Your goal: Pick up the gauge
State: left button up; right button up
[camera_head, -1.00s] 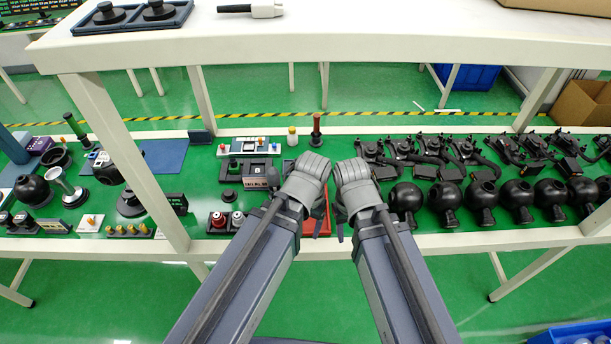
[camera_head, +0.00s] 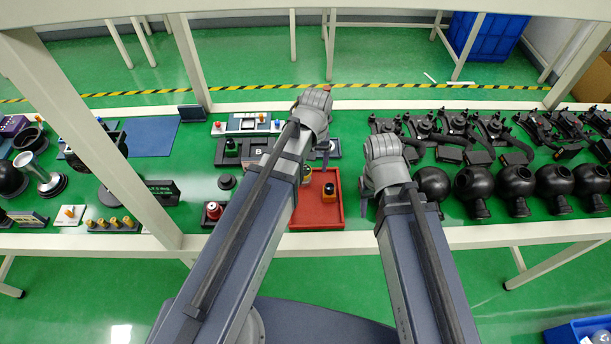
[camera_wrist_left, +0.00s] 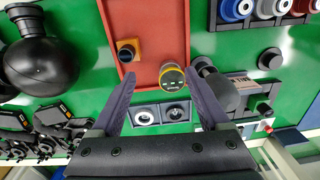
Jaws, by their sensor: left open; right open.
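The gauge (camera_wrist_left: 171,75) is a small round piece with a yellow rim and a dark and pale face. In the left wrist view it lies by the edge of the red tray (camera_wrist_left: 147,13), in line with the gap between my open left gripper's fingers (camera_wrist_left: 160,82); it is not gripped. In the head view the gauge (camera_head: 306,173) is partly hidden by my left arm. My left gripper (camera_head: 321,148) is above the tray's far side there. My right gripper (camera_head: 375,182) is open and empty, to the right of the tray.
An orange block with a black knob (camera_head: 329,191) sits in the red tray. A grey knobbed part (camera_wrist_left: 218,88) stands close beside the left gripper's right finger. Several black spherical housings (camera_head: 474,188) line the right. A shelf post (camera_head: 115,150) stands left.

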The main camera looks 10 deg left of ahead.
pick_arm(q)
jog(key=w+a+f+n+b, duration=0.1)
jog(key=w+a+f, duration=0.1)
jog(key=w+a+f+n+b, duration=0.1)
jog(key=w+f+b, duration=0.1)
jog(key=shift+w+a+n, duration=0.15)
jog(key=shift+a+n, duration=0.15)
jog(key=shift+a, duration=0.1)
jog(key=shift+f+b, duration=1.35)
jog(key=shift+f, duration=0.05)
pick_arm(e)
jog(key=shift+w+f, duration=0.2)
jog(key=shift+f, duration=3.15)
pick_arm(q)
jog(key=shift+r, duration=0.1)
jog(key=f+b, duration=0.5)
jog(key=shift+w+d+f, duration=0.1)
jog(key=shift+w+f, duration=0.05)
jog(key=shift+w, duration=0.05)
pick_arm(e)
notch_tip(320, 180, down, 5)
jog(key=shift+f, duration=0.1)
pick_arm(q)
jog(key=c, duration=1.1)
jog(key=shift+r, duration=0.25)
jog(key=shift+c, duration=0.2)
pick_arm(e)
jog(key=shift+r, duration=0.25)
